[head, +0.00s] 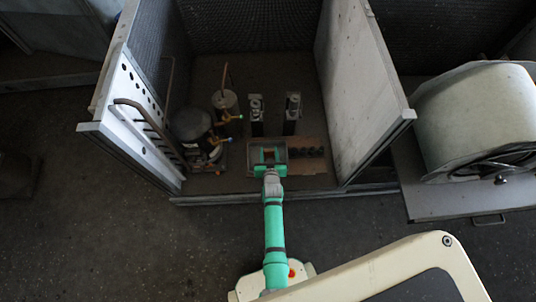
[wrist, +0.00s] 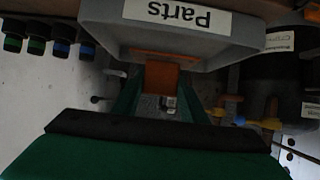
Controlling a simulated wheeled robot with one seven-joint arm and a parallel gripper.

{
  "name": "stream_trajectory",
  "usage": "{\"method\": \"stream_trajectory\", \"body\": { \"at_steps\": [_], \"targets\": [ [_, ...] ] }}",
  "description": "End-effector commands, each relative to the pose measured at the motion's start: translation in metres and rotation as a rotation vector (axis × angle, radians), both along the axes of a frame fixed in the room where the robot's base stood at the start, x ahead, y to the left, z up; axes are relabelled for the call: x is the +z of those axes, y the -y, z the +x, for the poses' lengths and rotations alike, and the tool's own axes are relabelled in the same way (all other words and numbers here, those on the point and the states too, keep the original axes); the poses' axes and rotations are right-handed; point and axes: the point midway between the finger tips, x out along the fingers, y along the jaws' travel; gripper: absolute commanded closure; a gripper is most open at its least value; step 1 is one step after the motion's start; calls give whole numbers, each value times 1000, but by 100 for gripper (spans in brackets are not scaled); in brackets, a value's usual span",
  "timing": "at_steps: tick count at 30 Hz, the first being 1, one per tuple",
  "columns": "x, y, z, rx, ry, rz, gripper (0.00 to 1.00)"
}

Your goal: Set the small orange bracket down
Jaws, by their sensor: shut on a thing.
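The small orange bracket (wrist: 162,80) is between the two green fingers of my gripper (wrist: 160,98) in the wrist view. The gripper is shut on it. A grey tray labelled "Parts" (wrist: 105,18) is right beside the bracket in that view; the bracket's upper part overlaps the tray's edge. In the head view my gripper (head: 268,153) is over the grey tray (head: 251,148) near the front of the housing floor. The bracket is small and dark there. I cannot tell whether it touches the tray.
Dark cylindrical pieces (head: 308,152) stand right of the tray on a brown board (head: 312,167). Two upright devices (head: 293,112) stand behind. A compressor-like unit with pipes (head: 192,126) stands left. Metal walls (head: 360,85) flank the housing. A large drum (head: 475,115) is outside, right.

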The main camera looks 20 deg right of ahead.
Motion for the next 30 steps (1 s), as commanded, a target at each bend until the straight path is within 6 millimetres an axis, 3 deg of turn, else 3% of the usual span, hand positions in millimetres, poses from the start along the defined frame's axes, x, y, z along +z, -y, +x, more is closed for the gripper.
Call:
{"method": "stream_trajectory", "body": {
  "at_steps": [9,22,23,24,30],
  "targets": [
    [-32,-6,5,9,0,0,86],
    [-37,-3,4,4,1,-1,86],
    [-36,-3,3,3,0,1,54],
    [-36,-2,3,2,0,0,44],
    [-36,-2,3,2,0,0,43]
  ]
}}
